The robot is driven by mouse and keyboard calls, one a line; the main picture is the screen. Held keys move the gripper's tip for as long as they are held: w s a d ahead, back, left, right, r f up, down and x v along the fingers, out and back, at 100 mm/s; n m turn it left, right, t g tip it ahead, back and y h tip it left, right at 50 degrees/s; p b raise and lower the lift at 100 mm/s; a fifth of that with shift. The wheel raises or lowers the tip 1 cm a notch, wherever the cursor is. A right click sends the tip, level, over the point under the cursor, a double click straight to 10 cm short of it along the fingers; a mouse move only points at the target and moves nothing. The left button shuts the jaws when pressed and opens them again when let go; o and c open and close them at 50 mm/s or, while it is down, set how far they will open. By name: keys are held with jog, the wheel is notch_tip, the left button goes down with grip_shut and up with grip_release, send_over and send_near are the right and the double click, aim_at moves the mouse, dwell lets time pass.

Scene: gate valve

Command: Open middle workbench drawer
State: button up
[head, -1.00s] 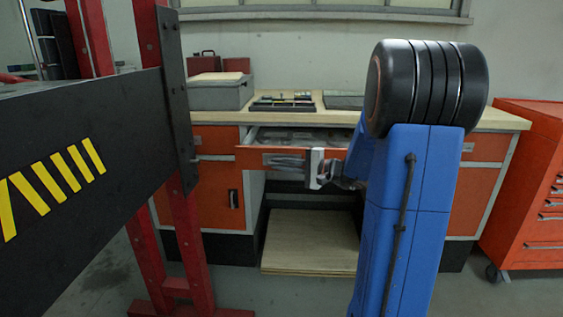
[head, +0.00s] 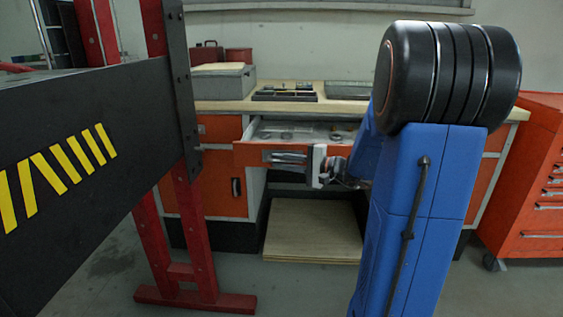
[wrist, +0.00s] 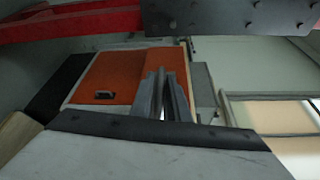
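The middle workbench drawer (head: 246,154) has an orange front and stands pulled out, its grey inside (head: 300,132) showing several small items. My gripper (head: 303,160) is at the drawer front, over its grey handle (head: 272,156). The fingers look closed on the handle, but the arm's end covers part of it. In the wrist view my gripper's two dark fingers (wrist: 165,95) lie close together, and the contact itself is hidden.
An orange cabinet door (head: 215,190) is left of the opening. A wooden board (head: 312,228) lies low beneath the drawer. A black beam with yellow stripes (head: 85,150) and a red stand (head: 195,245) are at left. An orange tool cabinet (head: 540,190) stands at right.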

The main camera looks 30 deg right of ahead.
jog(key=shift+o, duration=0.9)
jog(key=shift+s+d, duration=0.1)
jog(key=shift+s+d, duration=0.25)
jog(key=v, duration=1.6)
jog(key=shift+s, duration=0.3)
